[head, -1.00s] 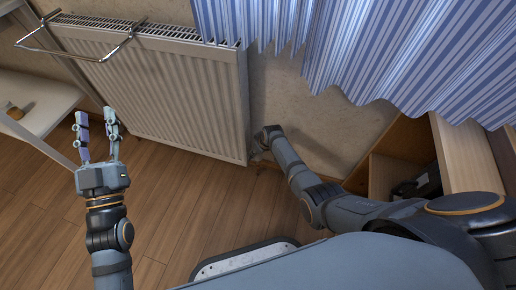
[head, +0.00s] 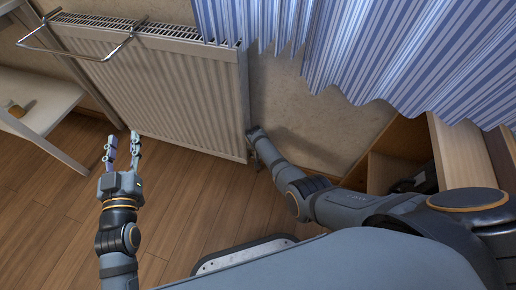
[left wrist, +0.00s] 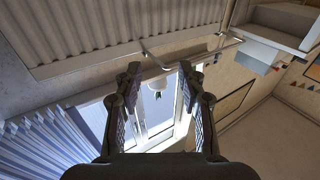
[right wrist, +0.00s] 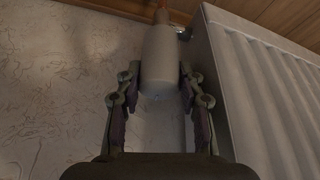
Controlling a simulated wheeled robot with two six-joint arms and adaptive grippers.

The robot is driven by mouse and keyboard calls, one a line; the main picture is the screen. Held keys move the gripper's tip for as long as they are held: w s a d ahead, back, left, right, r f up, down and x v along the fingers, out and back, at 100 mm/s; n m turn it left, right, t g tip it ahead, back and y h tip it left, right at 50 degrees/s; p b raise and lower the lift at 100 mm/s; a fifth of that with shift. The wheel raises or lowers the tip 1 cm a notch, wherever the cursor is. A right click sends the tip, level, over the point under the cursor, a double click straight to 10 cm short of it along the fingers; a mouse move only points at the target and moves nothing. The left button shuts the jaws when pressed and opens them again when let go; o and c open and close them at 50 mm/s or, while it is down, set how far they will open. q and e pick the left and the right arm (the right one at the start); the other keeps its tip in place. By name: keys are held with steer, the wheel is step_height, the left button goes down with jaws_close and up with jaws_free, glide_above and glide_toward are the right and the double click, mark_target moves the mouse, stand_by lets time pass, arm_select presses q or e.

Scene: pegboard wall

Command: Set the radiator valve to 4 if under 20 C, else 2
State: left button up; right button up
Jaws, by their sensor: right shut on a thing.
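The white radiator (head: 165,95) stands against the wall in the head view; its ribbed front also fills the right of the right wrist view (right wrist: 270,80). The radiator valve, a pale cylindrical head (right wrist: 158,62), sits beside the radiator's edge, with an orange-brown part past its far end. My right gripper (right wrist: 158,90) is shut on the valve head, one finger on each side. No number on the valve is legible. In the head view my wrist hides the valve. My left gripper (head: 124,145) is open and empty, in front of the radiator. I see no readable temperature display.
A metal rail (head: 85,52) juts from the radiator's top left. A blue striped curtain (head: 380,50) hangs at upper right. A wooden shelf unit (head: 465,150) stands at right, a pale table (head: 40,95) at left. The floor (head: 190,200) between is clear.

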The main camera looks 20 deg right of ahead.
arm_select(q)
step_height(320, 180, up, 7)
steer(key=t, duration=0.3)
steer(key=shift+s+r+t+b, duration=0.2)
steer(key=shift+s+t+b, duration=0.1)
arm_select(e)
steer(key=shift+m+h, duration=0.3)
steer(key=shift+m, duration=0.6)
steer(key=o, duration=1.2)
steer(key=shift+c, duration=0.2)
arm_select(q)
steer(key=shift+h, duration=0.3)
arm_select(e)
steer(key=shift+a, duration=0.1)
steer(key=shift+r, duration=0.1)
